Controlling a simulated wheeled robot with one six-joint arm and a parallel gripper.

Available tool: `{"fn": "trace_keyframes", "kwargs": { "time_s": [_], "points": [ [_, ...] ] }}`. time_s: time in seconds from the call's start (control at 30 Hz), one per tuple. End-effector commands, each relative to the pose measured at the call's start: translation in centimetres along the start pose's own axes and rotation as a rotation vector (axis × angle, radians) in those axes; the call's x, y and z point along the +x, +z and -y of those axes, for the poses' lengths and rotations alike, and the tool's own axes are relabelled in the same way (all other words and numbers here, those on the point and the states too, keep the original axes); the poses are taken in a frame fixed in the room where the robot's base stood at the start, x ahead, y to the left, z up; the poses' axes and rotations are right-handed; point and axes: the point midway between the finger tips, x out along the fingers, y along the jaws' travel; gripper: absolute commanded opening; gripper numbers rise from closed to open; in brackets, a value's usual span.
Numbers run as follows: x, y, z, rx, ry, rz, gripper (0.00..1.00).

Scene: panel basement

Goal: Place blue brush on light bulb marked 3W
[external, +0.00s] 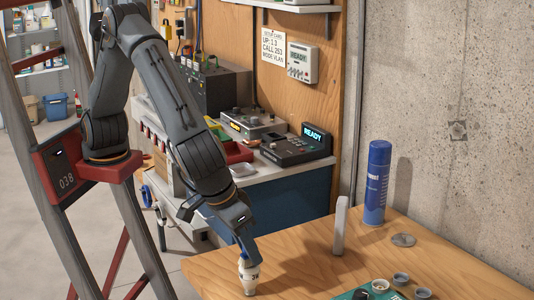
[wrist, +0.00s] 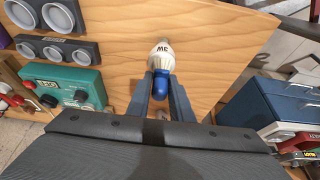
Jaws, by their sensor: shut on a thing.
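My gripper (external: 246,250) points down over the near left corner of the wooden table (external: 310,262). Its two fingers are shut on the blue brush (wrist: 161,87), which shows between them in the wrist view. The white light bulb marked 3W (external: 249,274) is directly below the fingers, close to the table's left edge. The fingers mostly hide the brush in the external view.
A grey upright block (external: 340,226), a blue spray can (external: 377,183) and a metal disc (external: 403,240) stand or lie to the right. A teal control box (wrist: 70,87) and grey round sockets (wrist: 58,17) lie further along. Table between them is clear.

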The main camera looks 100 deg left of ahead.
Motion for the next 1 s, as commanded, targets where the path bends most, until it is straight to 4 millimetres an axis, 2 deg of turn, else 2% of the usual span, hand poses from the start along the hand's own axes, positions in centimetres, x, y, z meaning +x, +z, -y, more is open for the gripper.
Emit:
{"fn": "trace_keyframes", "kwargs": {
  "time_s": [0.27, 0.3, 0.4, 0.77, 0.87, 1.0],
  "points": [
    [0.3, 0.1, 0.0, 0.0, 0.0, 0.0, 0.0],
    [0.3, 0.1, 0.0, 0.0, 0.0, 0.0, 0.25],
    [0.3, 0.1, 0.0, 0.0, 0.0, 0.0, 0.38],
    [-0.2, -0.1, 0.0, 0.0, 0.0, 0.0, 0.38],
    [-1.2, 0.0, -0.1, 0.0, 0.003, 0.0, 0.38],
    [-3.8, 0.0, -0.1, 0.001, 0.004, -0.001, 0.38]
  ]
}}
